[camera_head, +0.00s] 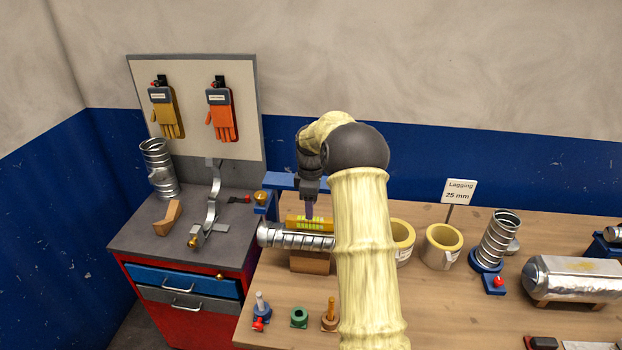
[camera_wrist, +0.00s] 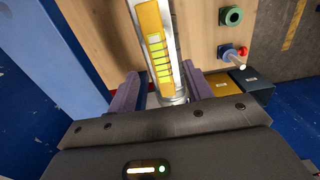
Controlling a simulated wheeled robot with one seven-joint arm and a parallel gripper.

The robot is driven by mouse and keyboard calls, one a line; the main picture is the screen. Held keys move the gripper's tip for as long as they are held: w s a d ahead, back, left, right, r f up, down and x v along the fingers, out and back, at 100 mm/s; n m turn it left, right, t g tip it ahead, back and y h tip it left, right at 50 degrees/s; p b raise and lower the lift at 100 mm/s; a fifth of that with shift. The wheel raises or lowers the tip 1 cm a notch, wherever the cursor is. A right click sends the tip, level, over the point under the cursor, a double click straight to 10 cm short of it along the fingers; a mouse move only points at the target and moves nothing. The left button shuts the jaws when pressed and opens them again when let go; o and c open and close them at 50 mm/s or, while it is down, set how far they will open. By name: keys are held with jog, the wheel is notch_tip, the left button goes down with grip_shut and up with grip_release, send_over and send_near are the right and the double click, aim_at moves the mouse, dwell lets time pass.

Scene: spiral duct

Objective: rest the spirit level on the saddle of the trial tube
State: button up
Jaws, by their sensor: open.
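The yellow spirit level (camera_head: 309,224) lies lengthwise along the top of the silvery spiral trial tube (camera_head: 284,240), and appears to rest on it. The tube lies level above a wooden block (camera_head: 309,264); my arm hides its right end. My gripper (camera_head: 310,209) is just above the spirit level, pointing down, with its jaws open. In the wrist view the spirit level (camera_wrist: 156,45) runs along the tube (camera_wrist: 171,22), its near end towards the gap between the fingers (camera_wrist: 162,83). Gaps show beside the level, so nothing is gripped.
A blue bracket (camera_head: 297,181) stands behind the tube. Small pegs and a green ring (camera_head: 299,317) stand in front. Cream lagging rings (camera_head: 441,247), an upright spiral duct (camera_head: 499,238) and a foil-covered cylinder (camera_head: 572,279) stand to the right. A red tool cabinet (camera_head: 185,322) adjoins on the left.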

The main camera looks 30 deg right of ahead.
notch_tip(320, 180, up, 11)
jog(key=b, duration=0.2)
jog(key=shift+r, duration=0.2)
jog(key=s+a+f+m+t+b, duration=0.1)
jog(key=s+a+f+m, duration=0.45)
jog(key=s+a, duration=0.55)
jog(key=s+a+f+m, duration=0.2)
jog(key=s+a+f, duration=0.1)
jog(key=s, duration=0.5)
jog(key=s+a+f+m+t, duration=0.1)
jog(key=s+a+f+m, duration=0.2)
jog(key=s, duration=0.5)
jog(key=shift+a+f+m+t+b, duration=0.3)
jog(key=shift+a+f+m+b, duration=0.05)
jog(key=shift+a+f+b, duration=0.1)
